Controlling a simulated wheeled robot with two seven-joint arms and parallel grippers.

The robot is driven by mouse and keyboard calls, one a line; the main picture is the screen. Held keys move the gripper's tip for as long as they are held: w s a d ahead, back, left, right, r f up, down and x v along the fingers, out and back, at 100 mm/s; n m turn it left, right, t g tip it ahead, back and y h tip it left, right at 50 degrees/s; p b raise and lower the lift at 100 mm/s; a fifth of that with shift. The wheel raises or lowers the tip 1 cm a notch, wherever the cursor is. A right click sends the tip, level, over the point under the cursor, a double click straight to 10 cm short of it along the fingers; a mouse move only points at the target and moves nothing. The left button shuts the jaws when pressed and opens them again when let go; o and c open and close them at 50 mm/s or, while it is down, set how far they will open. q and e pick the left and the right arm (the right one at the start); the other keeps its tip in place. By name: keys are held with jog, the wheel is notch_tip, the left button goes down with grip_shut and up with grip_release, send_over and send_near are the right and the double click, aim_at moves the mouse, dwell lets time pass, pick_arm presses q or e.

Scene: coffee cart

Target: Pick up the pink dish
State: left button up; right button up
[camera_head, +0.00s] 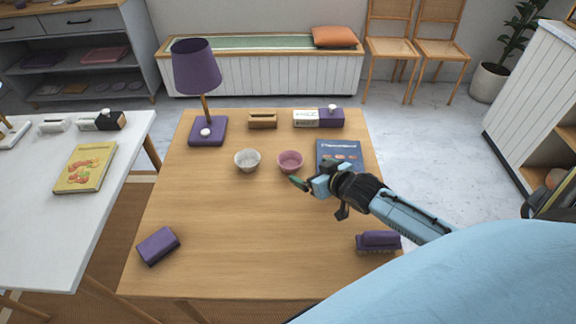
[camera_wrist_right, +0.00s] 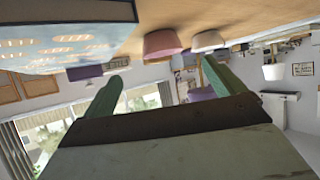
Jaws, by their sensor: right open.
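The pink dish (camera_head: 290,162) stands upright on the wooden table, right of a speckled white bowl (camera_head: 247,160). My right gripper (camera_head: 303,184) is just in front of the pink dish and slightly to its right, apart from it as far as I can see. In the right wrist view its two green fingers (camera_wrist_right: 164,62) are spread and empty. The pink dish (camera_wrist_right: 162,43) shows beyond them, between the fingertips in the picture, with the white bowl (camera_wrist_right: 208,40) beside it. My left gripper is not in view.
A blue book (camera_head: 340,153) lies right of the dish. Behind stand a purple lamp (camera_head: 197,68), a wooden holder (camera_head: 262,119) and a purple-and-white box (camera_head: 318,118). Purple objects lie near the front corners (camera_head: 158,246) (camera_head: 378,241). The table's middle is clear.

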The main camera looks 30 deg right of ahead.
jog(key=b, duration=0.1)
send_near(284, 157)
jog(key=shift+d+f, duration=0.25)
jog(key=shift+f, duration=0.45)
jog(key=shift+b+x, duration=0.4)
jog(key=shift+x, duration=0.4)
jog(key=shift+w+a+f+b, duration=0.1)
jog(key=shift+w+f+b, duration=0.1)
jog(key=shift+w, duration=0.5)
jog(key=shift+w+a+f+b, duration=0.15)
jog(key=shift+w+b, duration=0.1)
jog(key=shift+w, duration=0.45)
jog(key=shift+w+f+b, duration=0.2)
jog(key=shift+w, duration=0.5)
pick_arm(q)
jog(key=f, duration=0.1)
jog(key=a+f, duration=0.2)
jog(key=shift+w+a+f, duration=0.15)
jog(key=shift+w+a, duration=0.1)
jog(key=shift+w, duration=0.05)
pick_arm(e)
jog(key=shift+c, duration=0.4)
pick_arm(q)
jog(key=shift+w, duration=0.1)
pick_arm(e)
jog(key=c, duration=0.9)
